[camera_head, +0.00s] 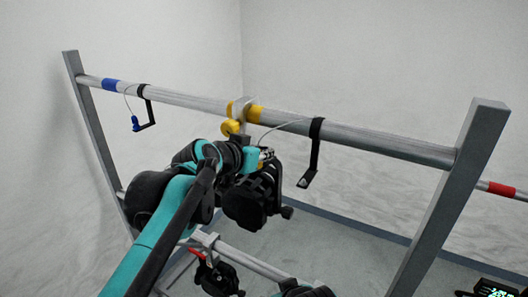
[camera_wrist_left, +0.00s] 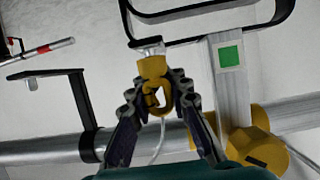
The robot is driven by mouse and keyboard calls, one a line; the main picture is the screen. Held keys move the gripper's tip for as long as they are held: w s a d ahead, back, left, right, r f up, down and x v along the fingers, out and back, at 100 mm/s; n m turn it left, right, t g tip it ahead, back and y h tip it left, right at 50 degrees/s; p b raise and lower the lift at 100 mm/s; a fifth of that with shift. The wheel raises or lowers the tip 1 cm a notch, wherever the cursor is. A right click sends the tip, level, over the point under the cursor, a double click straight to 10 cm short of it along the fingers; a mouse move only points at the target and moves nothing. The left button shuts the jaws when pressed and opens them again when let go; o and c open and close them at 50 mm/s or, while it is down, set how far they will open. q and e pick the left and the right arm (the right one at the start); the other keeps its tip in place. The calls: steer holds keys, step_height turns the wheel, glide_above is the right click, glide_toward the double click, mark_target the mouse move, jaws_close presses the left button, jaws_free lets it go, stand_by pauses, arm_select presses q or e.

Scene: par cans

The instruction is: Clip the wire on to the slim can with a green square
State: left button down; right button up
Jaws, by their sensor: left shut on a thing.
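My left gripper (camera_head: 266,156) is at the rail, just below and right of a yellow-knobbed clamp (camera_head: 231,128). In the left wrist view its two fingers (camera_wrist_left: 158,98) are shut on a yellow clip (camera_wrist_left: 153,68). The green square (camera_wrist_left: 229,56) is on the grey metal hanger right of the clip. A black yoke (camera_wrist_left: 210,36) is above; the clip's top is close to or touching its silver fitting.
Black brackets hang left (camera_head: 150,112) and right (camera_head: 313,160) of my gripper. Another wire with a blue clip (camera_head: 135,123) hangs at left. A black fixture (camera_head: 217,279) is on a lower bar.

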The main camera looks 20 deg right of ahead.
arm_select(q)
steer(key=shift+f, duration=0.4)
stand_by(0.5)
steer(key=c, duration=1.3)
jaws_free()
steer(key=shift+c, duration=0.2)
steer(key=v, duration=1.2)
